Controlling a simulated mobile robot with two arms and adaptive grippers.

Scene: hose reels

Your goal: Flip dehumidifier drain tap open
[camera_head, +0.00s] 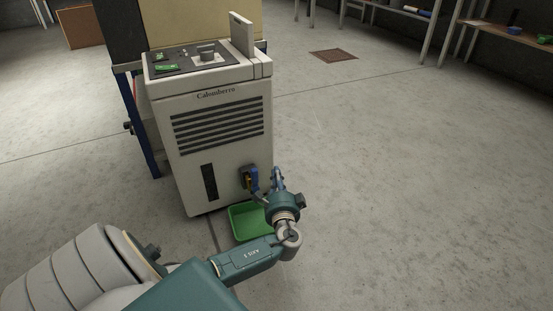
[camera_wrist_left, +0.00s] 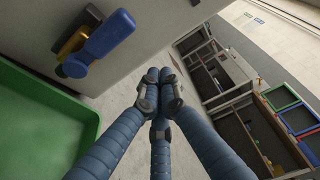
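The dehumidifier (camera_head: 222,160) is a pale cabinet with dark vents on its front. Its drain tap (camera_head: 251,179), with a blue lever and a brass-coloured body, sits low on the front's right side. In the left wrist view the blue lever (camera_wrist_left: 108,36) shows at upper left, slanting across the brass-coloured part. My left gripper (camera_head: 277,178) is just right of the tap in the head view. In the left wrist view its fingertips (camera_wrist_left: 158,88) are drawn together with nothing visible between them, apart from the lever. My right gripper is not in view.
A green tray (camera_head: 236,222) lies on the floor below the tap; its wall fills the left of the wrist view (camera_wrist_left: 75,105). A table with a blue leg stands behind the dehumidifier. Shelving (camera_wrist_left: 240,85) is farther off. The floor to the right is clear.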

